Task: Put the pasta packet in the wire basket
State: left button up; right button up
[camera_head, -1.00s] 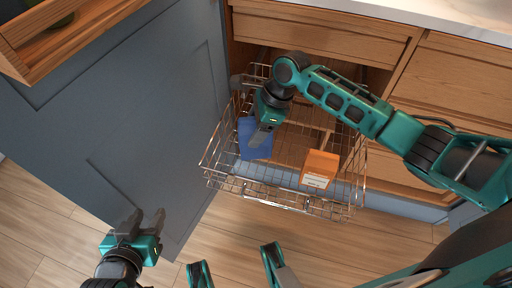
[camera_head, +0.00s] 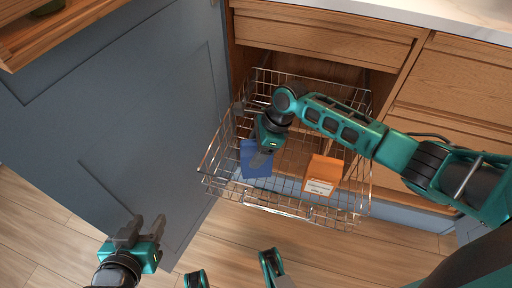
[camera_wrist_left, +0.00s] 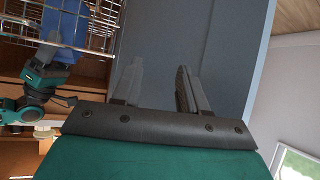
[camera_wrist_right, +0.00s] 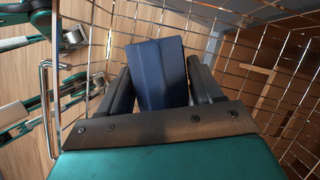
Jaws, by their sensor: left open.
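The pasta packet, a blue block (camera_head: 252,160), is inside the wire basket (camera_head: 215,182), near its left side. My right gripper (camera_head: 262,160) reaches down into the basket from above. In the right wrist view the packet (camera_wrist_right: 160,75) stands between its two fingers, which appear to press on both sides. I cannot tell whether the packet rests on the basket floor. My left gripper (camera_head: 143,228) is open and empty, low in front of the blue door; its spread fingers also show in the left wrist view (camera_wrist_left: 157,75).
An orange box (camera_head: 322,176) with a pale label stands in the basket's right part. The basket is pulled out of the wooden cabinet. A blue door (camera_head: 150,110) stands open on the left with a wooden rack (camera_head: 60,30). Wooden floor is free in front.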

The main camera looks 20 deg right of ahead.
jog(key=o, duration=0.4)
pick_arm(q)
jog(key=shift+s+f, duration=0.1)
jog(key=shift+f, duration=0.2)
pick_arm(e)
jog(key=shift+o, duration=0.2)
pick_arm(q)
jog(key=shift+f, duration=0.1)
pick_arm(e)
jog(key=p+v, duration=0.5)
jog(key=v, duration=0.7)
jog(key=s+a+f+n+t+y, duration=0.1)
jog(key=s+a+f+n+t, duration=0.5)
jog(key=n, duration=0.6)
pick_arm(q)
jog(key=r, duration=0.4)
jog(key=shift+s+a+r, duration=0.1)
jog(key=shift+a+r, duration=0.1)
pick_arm(e)
jog(key=s+d+r+n+t+h, duration=0.1)
jog(key=s+d+n+t+h, duration=0.1)
jog(key=s+n, duration=0.5)
jog(key=n+t, duration=0.1)
jog(key=n, duration=0.3)
jog(key=shift+s+d+r+t, duration=0.4)
